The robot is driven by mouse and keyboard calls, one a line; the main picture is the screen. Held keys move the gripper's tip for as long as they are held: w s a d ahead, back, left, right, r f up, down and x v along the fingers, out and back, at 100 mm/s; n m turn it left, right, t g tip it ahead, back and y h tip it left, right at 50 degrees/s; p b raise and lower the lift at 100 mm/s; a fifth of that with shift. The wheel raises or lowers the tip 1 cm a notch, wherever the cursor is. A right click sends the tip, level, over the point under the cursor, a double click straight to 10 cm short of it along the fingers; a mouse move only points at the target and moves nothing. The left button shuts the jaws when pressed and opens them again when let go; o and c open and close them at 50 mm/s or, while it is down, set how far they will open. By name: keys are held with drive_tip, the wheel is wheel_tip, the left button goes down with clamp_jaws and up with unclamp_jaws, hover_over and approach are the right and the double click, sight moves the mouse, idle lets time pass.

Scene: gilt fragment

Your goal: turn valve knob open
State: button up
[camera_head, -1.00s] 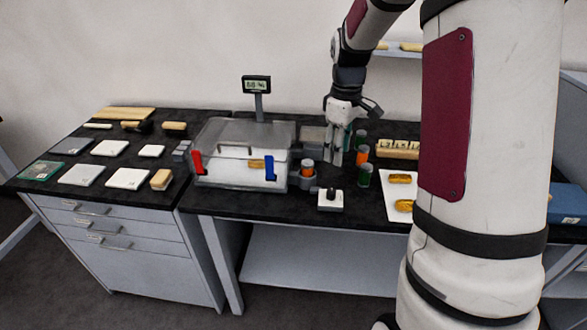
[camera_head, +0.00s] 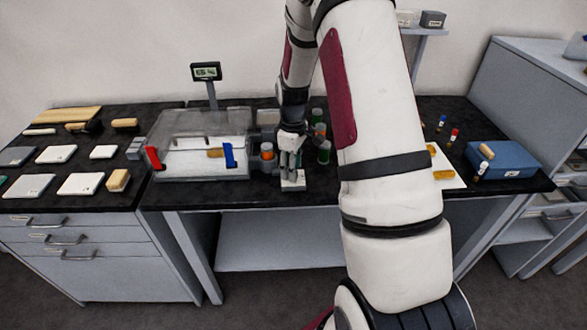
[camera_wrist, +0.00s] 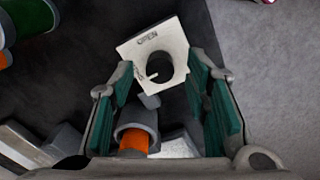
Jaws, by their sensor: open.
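The valve knob (camera_wrist: 162,68) is a round black knob on a white square plate (camera_wrist: 143,45) marked OPEN. A short pale mark shows at the knob's edge, pointing toward the lower left in the wrist view. My gripper (camera_wrist: 163,75) is open, with its green-padded fingers to the left and right of the knob and nothing held. I cannot tell whether a finger touches it. In the head view my gripper (camera_head: 291,164) points down over the white plate (camera_head: 293,184) at the table's front, and hides the knob.
A clear box (camera_head: 190,172) with red and blue handles is further left.

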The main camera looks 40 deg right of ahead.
drive_tip(key=shift+f, duration=0.55)
clamp_jaws()
